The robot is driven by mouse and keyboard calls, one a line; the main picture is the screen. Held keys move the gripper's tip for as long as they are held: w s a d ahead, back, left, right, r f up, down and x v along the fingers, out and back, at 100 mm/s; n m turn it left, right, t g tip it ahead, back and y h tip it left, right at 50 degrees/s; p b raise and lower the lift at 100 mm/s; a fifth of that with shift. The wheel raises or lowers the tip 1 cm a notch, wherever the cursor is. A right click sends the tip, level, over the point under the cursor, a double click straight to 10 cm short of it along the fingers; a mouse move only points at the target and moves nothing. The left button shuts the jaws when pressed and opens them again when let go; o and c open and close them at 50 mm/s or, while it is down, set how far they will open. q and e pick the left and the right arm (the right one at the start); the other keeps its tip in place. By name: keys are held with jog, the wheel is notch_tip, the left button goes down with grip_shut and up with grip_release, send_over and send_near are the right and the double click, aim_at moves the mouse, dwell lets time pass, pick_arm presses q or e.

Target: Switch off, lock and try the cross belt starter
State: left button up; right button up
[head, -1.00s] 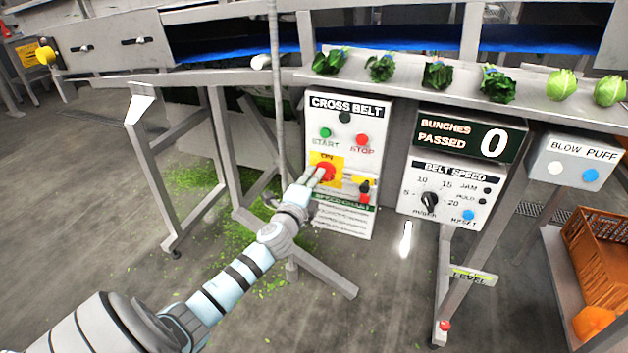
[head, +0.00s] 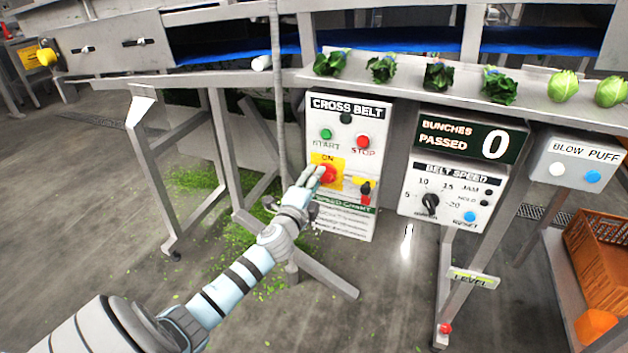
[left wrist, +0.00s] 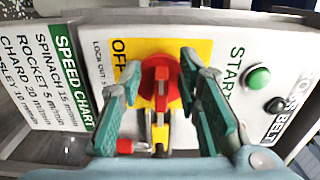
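The cross belt starter (head: 347,130) is a white panel with a green START button (head: 326,134), a red STOP button (head: 363,142) and a dark round lamp. Its red rotary switch (head: 328,174) sits on a yellow plate marked ON and OFF; I cannot tell which way it points. My left gripper (head: 316,172) is at the switch. In the left wrist view its fingers (left wrist: 160,85) are apart, one on each side of the red switch (left wrist: 160,78); contact is unclear. A yellow, black and red item (head: 365,190), perhaps the lock, hangs beside the switch. My right gripper is out of view.
A speed chart (head: 345,215) is on the panel's lower part. A belt speed box (head: 450,190) and a blow puff box (head: 575,162) stand to the right. Greens (head: 437,76) line the ledge above.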

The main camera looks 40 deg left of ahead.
pick_arm(q)
jog(key=v, duration=1.2)
jog(key=shift+d, duration=0.1)
